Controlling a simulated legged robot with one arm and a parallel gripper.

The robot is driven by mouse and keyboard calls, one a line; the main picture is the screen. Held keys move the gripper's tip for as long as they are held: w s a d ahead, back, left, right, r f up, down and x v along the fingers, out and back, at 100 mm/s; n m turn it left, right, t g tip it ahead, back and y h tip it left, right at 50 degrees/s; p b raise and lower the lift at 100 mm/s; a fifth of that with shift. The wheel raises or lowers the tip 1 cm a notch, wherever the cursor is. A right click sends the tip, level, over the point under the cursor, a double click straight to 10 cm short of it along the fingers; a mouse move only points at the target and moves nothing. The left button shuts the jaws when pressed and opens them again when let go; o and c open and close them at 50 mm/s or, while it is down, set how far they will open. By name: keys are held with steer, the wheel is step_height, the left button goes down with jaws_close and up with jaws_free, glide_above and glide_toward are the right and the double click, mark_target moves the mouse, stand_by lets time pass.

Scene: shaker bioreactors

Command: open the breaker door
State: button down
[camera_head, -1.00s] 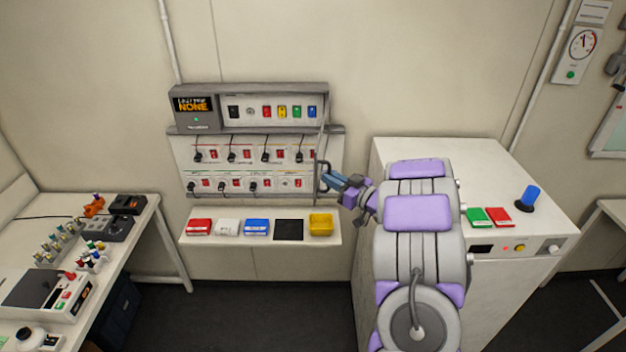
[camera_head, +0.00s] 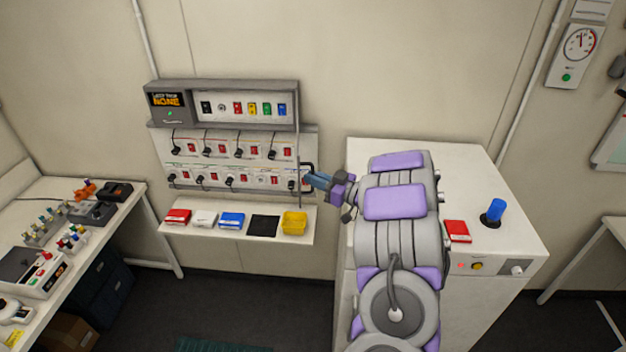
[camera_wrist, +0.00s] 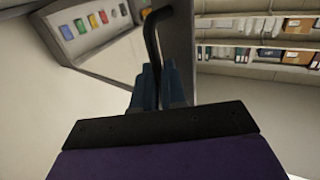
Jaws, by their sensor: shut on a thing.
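The breaker panel (camera_head: 220,160) is on the wall, with two rows of switches and hanging black cables. The door's upright grey edge (camera_head: 298,150) shows at the panel's right side, and in the wrist view as a grey post (camera_wrist: 179,45). I cannot tell how far the door stands from the panel. A dark bar handle (camera_head: 309,166) is on that edge; it also shows in the wrist view (camera_wrist: 152,35). My gripper (camera_head: 309,180) reaches it from the right. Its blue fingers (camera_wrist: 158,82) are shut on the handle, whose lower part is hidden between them.
A shelf (camera_head: 190,229) below the panel holds red, white, blue, black and yellow items. A white cabinet (camera_head: 500,230) with a blue knob (camera_head: 494,210) and red block (camera_head: 457,231) stands right, close to my arm. A cluttered bench (camera_head: 130,190) is left.

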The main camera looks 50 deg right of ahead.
steer(key=shift+d+r, duration=0.1)
steer(key=shift+d, duration=0.05)
steer(key=c, duration=1.5)
jaws_free()
steer(key=shift+w+d, duration=0.1)
steer(key=shift+w, duration=0.05)
steer(key=o, duration=0.3)
steer(key=shift+d+f, duration=0.3)
steer(key=shift+d, duration=0.15)
steer(key=shift+a, duration=0.15)
steer(key=s+d+b, duration=0.1)
steer(key=s, duration=0.4)
steer(key=s+d+b, duration=0.1)
steer(key=s, duration=0.5)
steer(key=s+d+b, duration=0.1)
steer(key=s, duration=0.5)
steer(key=shift+d, duration=0.2)
